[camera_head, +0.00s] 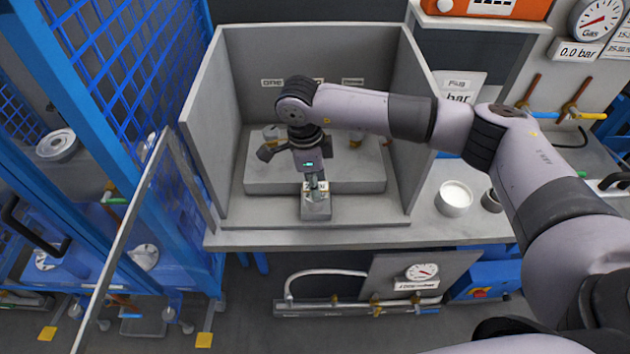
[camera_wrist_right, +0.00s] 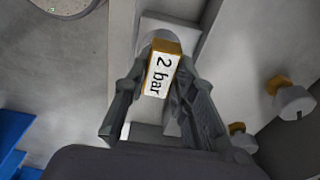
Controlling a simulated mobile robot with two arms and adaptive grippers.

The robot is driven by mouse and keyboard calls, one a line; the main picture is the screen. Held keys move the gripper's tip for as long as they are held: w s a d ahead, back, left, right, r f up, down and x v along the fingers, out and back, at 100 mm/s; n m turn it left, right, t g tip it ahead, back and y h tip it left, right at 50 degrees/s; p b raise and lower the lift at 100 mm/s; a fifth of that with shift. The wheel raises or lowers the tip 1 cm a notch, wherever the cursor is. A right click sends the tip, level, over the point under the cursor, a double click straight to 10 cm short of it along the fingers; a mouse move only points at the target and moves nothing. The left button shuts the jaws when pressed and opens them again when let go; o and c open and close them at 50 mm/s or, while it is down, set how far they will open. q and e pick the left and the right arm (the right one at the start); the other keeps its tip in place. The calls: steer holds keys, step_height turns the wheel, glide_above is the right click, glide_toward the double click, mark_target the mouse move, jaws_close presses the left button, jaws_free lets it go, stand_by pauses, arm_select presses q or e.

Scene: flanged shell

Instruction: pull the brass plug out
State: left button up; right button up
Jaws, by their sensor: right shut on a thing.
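The brass plug (camera_wrist_right: 166,47) is a small block with a white "2 bar" label, seen in the right wrist view. My right gripper (camera_wrist_right: 160,80) is shut on it, with one dark finger on each side. In the head view my right gripper (camera_head: 314,182) points down over a small grey block (camera_head: 316,209) at the front of the step, inside the grey booth. The fingers hide much of the plug there. A grey round part shows behind the plug in the wrist view; I cannot tell whether the plug is still seated. My left gripper is not in view.
The booth's side walls (camera_head: 207,130) stand close on both sides. Grey fittings with brass parts (camera_wrist_right: 292,100) stand behind the gripper on the step (camera_head: 260,178). A white cup (camera_head: 454,199) stands on the bench to the right. Blue mesh fencing (camera_head: 140,60) is at left.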

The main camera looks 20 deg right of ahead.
jaws_close()
steer(key=shift+r, duration=0.1)
steer(key=shift+r+p, duration=1.45)
steer(key=shift+r, duration=1.5)
